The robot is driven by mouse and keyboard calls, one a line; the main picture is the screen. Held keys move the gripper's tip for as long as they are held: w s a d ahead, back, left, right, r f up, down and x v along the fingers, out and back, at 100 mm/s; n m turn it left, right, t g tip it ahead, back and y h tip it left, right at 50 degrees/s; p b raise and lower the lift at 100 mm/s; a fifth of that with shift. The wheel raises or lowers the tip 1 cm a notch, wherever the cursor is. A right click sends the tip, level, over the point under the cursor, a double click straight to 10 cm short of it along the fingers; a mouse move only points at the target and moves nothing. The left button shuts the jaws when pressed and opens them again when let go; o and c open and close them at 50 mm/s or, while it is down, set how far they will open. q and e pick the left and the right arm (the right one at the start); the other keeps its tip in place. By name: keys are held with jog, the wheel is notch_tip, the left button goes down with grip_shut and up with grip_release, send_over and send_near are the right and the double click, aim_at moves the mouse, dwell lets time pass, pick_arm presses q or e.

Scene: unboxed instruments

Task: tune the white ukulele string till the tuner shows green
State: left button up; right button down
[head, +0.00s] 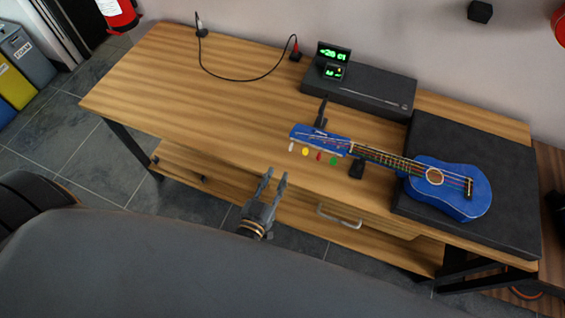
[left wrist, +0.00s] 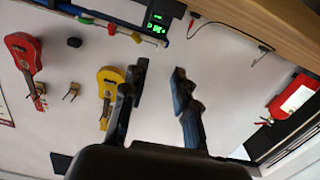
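The blue ukulele (head: 453,189) lies face up, its body on a black pad and its neck pointing left. Its headstock (head: 318,138) has white (head: 291,147), yellow (head: 305,152), red (head: 319,157) and green (head: 334,161) tuning pegs along the near side. The tuner (head: 333,61) stands at the back with lit green characters; its display also shows in the left wrist view (left wrist: 158,16). My left gripper (head: 276,174) is open and empty, in front of the table edge, short of the white peg. Its two fingers stand apart in the left wrist view (left wrist: 160,72). My right gripper is not in view.
The wooden table (head: 180,85) is mostly clear on the left. A black cable (head: 240,79) runs along its back. A black box (head: 370,88) carries the tuner. The black pad (head: 455,130) covers the right end. A drawer handle (head: 338,217) sticks out at the front.

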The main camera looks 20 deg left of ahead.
pick_arm(q)
jog(key=shift+s+r, duration=0.1)
jog(key=shift+s, duration=1.25)
jog(key=s+f+m+g+h+b, duration=0.15)
jog(key=s+f+g, duration=0.3)
jog(key=f, duration=0.85)
jog(key=s+f+m+g+b, duration=0.15)
jog(key=s+f+g, duration=0.35)
jog(key=f, duration=0.9)
jog(key=s+a+f+g+y+b, duration=0.1)
jog(key=s+a+f+g, duration=0.2)
jog(key=s+f, duration=0.4)
jog(key=s+a+f+g+y+b, duration=0.1)
jog(key=s+a+f, duration=0.4)
jog(key=s, duration=0.8)
jog(key=f+g+b, duration=0.1)
jog(key=f+g, duration=0.1)
jog(key=shift+a+g, duration=0.2)
jog(key=shift+g, duration=0.15)
